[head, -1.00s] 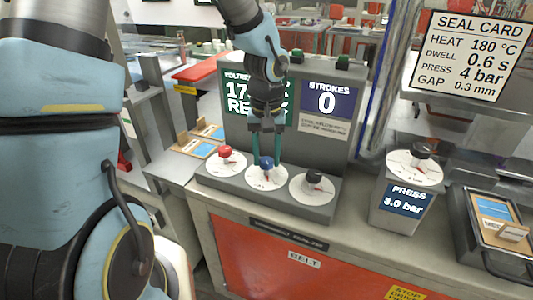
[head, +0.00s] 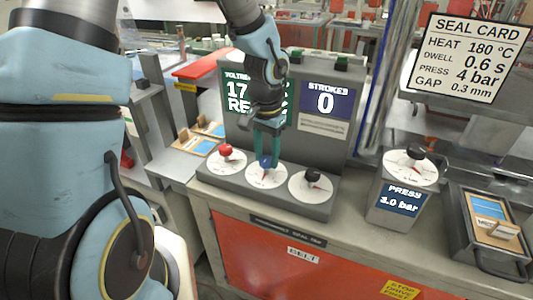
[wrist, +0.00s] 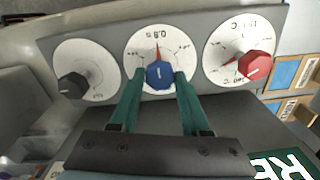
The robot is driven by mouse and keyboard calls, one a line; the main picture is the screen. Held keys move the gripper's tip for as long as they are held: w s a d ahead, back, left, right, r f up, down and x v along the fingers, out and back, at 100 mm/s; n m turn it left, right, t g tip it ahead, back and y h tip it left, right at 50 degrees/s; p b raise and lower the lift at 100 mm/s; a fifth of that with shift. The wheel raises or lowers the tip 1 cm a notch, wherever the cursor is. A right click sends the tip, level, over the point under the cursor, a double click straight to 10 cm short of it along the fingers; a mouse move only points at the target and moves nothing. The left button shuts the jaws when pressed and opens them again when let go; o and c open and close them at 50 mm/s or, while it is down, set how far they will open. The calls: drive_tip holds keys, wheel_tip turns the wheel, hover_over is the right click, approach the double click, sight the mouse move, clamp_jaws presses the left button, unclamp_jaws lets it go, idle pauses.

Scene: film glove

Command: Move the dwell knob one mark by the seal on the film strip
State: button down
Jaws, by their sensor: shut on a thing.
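The blue knob (head: 265,161) stands on the middle white dial (head: 266,181) of the sloped grey panel. My gripper (head: 269,158) reaches down from above, its green fingers shut on this knob. In the wrist view the blue knob (wrist: 160,76) sits between the fingertips, and a red pointer (wrist: 158,52) points near the middle of the upside-down scale marked about 0.8 s. No seal on a film strip can be made out.
A red knob (head: 226,150) stands left of the blue one and a black knob (head: 312,175) right. The press dial (head: 411,167) stands apart, above a 3.0 bar display. The seal card (head: 466,57) reads dwell 0.6 s. Trays with blue-and-wood pieces lie at both sides.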

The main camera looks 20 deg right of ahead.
sight(266, 158)
idle(0.3)
drive_tip(key=shift+c, duration=1.9)
unclamp_jaws()
wheel_tip(266, 158, up, 11)
drive_tip(key=b, duration=0.1)
drive_tip(key=shift+f, duration=0.1)
